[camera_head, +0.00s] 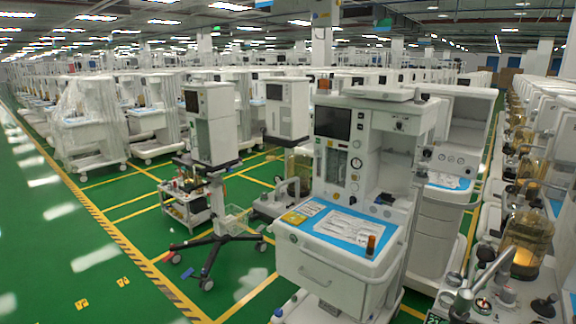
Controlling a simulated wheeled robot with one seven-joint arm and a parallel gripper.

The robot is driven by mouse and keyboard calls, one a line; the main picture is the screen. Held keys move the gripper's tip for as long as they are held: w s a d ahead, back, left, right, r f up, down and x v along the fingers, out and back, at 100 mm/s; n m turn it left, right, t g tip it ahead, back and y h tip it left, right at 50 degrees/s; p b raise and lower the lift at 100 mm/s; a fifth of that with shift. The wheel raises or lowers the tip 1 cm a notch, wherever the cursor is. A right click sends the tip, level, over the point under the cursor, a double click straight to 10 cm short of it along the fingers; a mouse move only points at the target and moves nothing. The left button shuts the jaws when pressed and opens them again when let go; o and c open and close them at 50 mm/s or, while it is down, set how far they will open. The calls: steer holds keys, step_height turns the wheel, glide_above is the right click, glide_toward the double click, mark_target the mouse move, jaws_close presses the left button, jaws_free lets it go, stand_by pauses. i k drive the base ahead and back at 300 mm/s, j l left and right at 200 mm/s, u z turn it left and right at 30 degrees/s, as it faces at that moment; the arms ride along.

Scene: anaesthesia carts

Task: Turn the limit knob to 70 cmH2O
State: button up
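A white anaesthesia cart (318,268) stands in the near middle, with a dark screen (332,123) at its upper left. I cannot tell which control is the limit knob, and no cmH2O marks are readable. A breathing unit with a clear, amber-tinted canister (299,165) is on the cart's left side. My gripper is not in view.
A blue mat (325,228) with papers and an orange-brown cylinder (371,244) covers the worktop. A wheeled stand (207,238) is to the left. Canisters and metal fittings (481,281) crowd the right edge. Green floor (90,250) is free at the left front.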

mark_target(509, 293)
steer(key=z, duration=1.5)
